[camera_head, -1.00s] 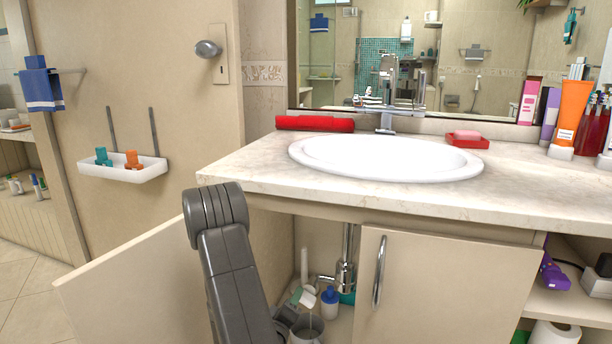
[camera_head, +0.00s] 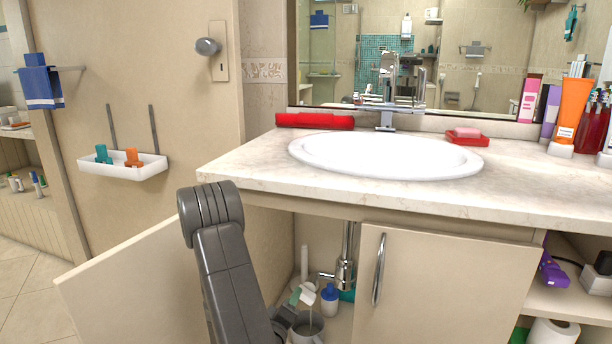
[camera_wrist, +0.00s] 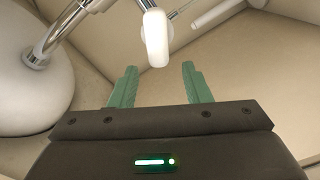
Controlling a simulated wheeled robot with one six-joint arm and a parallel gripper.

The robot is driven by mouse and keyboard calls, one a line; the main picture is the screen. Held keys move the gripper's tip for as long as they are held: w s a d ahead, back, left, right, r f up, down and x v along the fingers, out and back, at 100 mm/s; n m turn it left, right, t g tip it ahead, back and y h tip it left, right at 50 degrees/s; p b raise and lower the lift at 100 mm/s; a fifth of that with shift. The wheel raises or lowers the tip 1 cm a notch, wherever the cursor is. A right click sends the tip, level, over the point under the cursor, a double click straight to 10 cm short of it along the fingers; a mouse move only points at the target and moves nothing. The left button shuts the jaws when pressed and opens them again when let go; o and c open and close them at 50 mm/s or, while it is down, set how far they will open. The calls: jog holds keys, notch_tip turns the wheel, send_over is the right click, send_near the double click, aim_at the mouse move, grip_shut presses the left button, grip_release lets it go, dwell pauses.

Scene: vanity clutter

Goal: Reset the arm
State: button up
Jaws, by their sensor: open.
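The open cabinet door (camera_head: 130,285) is left of my arm and the closed door (camera_head: 440,290) is right of it. The countertop (camera_head: 260,165) overhangs above. A blue-capped bottle (camera_head: 329,300) and the drain pipe (camera_head: 345,270) stand near my gripper.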

aim_at(301, 285)
jog(key=b+x, duration=0.1)
jog(key=x, duration=0.5)
jog(key=shift+w+d, duration=0.1)
jog(key=shift+w, duration=0.15)
jog(key=shift+s+r+m, duration=0.15)
jog(key=shift+r+m, duration=0.05)
jog(key=shift+m, duration=0.7)
jog(key=m, duration=0.2)
jog(key=m+b, duration=0.1)
jog(key=shift+s+d+r, duration=0.1)
jog(key=shift+d+r, duration=0.2)
jog(key=shift+d, duration=0.05)
jog(key=m, duration=0.4)
jog(key=shift+s+d+r, duration=0.15)
jog(key=shift+d+r, duration=0.05)
jog(key=shift+d, duration=0.2)
jog(key=m, duration=0.2)
jog(key=shift+s+d+r+m, duration=0.1)
jog(key=shift+d+m, duration=0.25)
jog(key=shift+m, duration=0.05)
jog(key=shift+s+a, duration=0.1)
jog(key=shift+s, duration=0.2)
jog(key=shift+p+v, duration=0.4)
jog(key=shift+v, duration=2.15)
